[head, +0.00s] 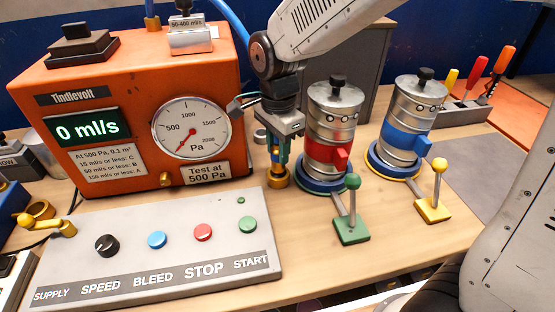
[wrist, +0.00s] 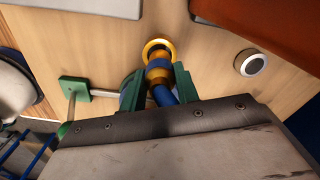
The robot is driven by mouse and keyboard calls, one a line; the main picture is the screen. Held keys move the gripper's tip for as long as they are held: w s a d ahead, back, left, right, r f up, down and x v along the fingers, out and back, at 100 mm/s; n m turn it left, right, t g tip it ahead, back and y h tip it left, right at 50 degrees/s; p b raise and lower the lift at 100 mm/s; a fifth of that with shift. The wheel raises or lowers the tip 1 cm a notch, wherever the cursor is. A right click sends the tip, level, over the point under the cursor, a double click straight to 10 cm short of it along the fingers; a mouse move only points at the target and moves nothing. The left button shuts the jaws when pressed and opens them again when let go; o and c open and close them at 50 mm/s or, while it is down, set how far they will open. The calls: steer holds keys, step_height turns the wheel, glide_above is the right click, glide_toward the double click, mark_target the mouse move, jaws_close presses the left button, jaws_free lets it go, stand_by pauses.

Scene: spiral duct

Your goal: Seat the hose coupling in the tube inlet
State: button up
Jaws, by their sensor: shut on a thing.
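My gripper (head: 278,158) points down between the orange tester and the red-banded can. Its green fingers also show in the wrist view (wrist: 158,84), shut on the hose coupling (wrist: 158,68), a blue and yellow piece with blue hose behind it. A round brass fitting (head: 278,178) lies directly below the fingers, near the tabletop. In the wrist view its yellow ring (wrist: 158,46) surrounds or adjoins the coupling's front end. I take this ring for the tube inlet, but cannot be sure. Whether the coupling is inside it or only overlaps it in view, I cannot tell.
The orange tester (head: 130,85) reads 0 ml/s. The red-banded can (head: 333,130) with its green lever (head: 352,210) stands close at right, the blue-banded can (head: 408,125) beyond. The control panel (head: 160,245) lies in front. A silver ring (wrist: 250,62) is nearby.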

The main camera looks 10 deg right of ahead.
mark_target(276, 167)
steer(key=shift+f, duration=1.85)
steer(key=shift+f, duration=0.2)
steer(key=o, duration=1.1)
steer(key=shift+r, duration=0.1)
